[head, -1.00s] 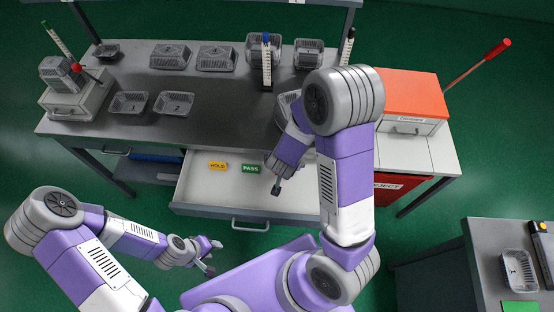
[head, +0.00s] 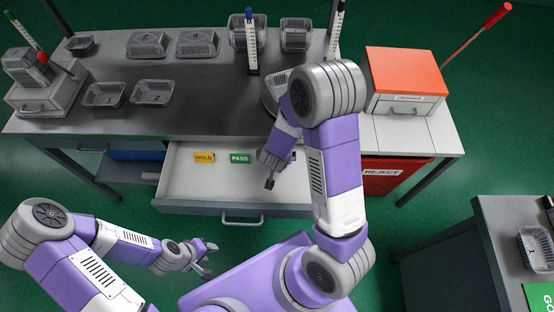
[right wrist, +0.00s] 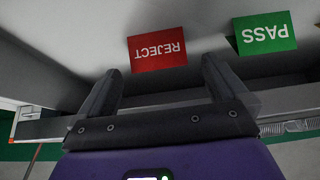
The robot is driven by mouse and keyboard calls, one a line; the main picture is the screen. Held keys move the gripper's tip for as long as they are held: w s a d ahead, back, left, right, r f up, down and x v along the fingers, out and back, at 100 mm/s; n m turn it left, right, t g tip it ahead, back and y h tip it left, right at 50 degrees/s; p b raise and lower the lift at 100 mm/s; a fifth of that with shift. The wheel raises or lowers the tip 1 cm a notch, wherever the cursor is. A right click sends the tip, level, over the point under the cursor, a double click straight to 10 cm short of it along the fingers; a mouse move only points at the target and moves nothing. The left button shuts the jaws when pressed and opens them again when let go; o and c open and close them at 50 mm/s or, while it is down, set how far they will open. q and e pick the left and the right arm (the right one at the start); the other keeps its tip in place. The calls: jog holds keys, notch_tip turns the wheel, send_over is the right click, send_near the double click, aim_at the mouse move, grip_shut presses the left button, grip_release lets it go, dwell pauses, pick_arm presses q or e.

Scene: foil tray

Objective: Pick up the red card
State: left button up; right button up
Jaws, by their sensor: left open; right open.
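The red card (right wrist: 158,49), marked REJECT, lies in the open drawer (head: 190,190) and shows upside down in the right wrist view. In the head view I cannot see it; my right arm covers that part of the drawer. My right gripper (head: 269,184) is over the drawer, open and empty. In the right wrist view its two fingers (right wrist: 160,70) point toward the red card, which lies just beyond and between the tips. I cannot tell how high they are above it. My left gripper (head: 205,263) is open and empty, low in front of the drawer.
A green PASS card (head: 240,158) and a yellow HOLD card (head: 204,157) lie left of my right gripper in the drawer. The drawer's front wall and handle (head: 241,221) are near. A red REJECT bin (head: 385,172) stands at right.

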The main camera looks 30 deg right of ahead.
jog(key=b+x, duration=0.1)
jog(key=x, duration=0.3)
jog(key=shift+b, duration=0.3)
jog(key=shift+r, duration=0.15)
jog(key=shift+c, duration=0.6)
jog(key=c, duration=0.9)
jog(key=shift+s+r, duration=0.1)
